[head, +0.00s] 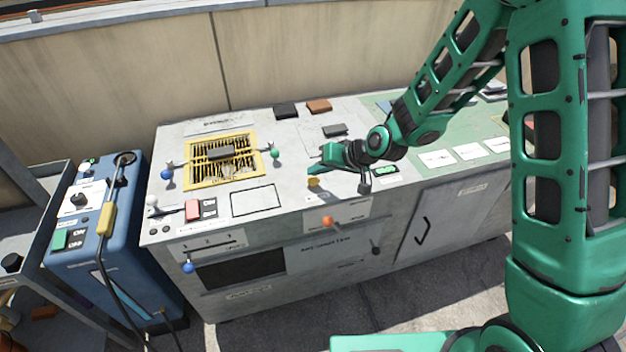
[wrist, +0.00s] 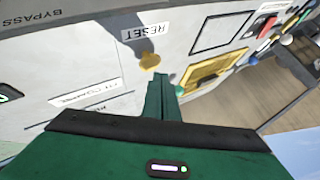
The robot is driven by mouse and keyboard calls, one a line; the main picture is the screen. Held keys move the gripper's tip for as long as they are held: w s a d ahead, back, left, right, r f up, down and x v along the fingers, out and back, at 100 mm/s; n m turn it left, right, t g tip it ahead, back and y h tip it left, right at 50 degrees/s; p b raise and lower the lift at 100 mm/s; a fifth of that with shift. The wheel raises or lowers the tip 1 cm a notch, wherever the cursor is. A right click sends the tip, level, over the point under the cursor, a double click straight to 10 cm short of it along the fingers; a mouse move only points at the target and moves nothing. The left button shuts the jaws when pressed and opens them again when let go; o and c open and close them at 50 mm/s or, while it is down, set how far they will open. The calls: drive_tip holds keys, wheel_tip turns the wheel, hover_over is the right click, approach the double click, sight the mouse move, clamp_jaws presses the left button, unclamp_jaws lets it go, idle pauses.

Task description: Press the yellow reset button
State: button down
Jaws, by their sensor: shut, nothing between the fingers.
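The yellow reset button (head: 313,183) stands on the grey top of the condenser cabinet, near its front edge. In the wrist view the yellow button (wrist: 149,61) sits beside a label reading RESET (wrist: 145,31). My gripper (head: 314,170) is shut and empty, with its fingertips just behind and above the button in the head view. In the wrist view the fingertips (wrist: 162,78) come close beside the button and slightly right of it. I cannot tell whether they touch it.
A yellow-framed grille (head: 222,160) with blue and green knobs lies left. A red switch (head: 193,210) is near the front-left corner. A green-lit display (head: 386,170) is right of the button. A blue unit (head: 92,235) stands left of the cabinet. Dark and brown blocks lie at the back.

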sight(317, 182)
drive_tip(key=shift+f, duration=0.1)
drive_tip(key=shift+f, duration=0.3)
drive_tip(key=shift+f, duration=0.75)
idle(1.3)
drive_tip(key=shift+r, duration=1.2)
drive_tip(key=shift+r, duration=0.1)
drive_tip(key=shift+r, duration=2.45)
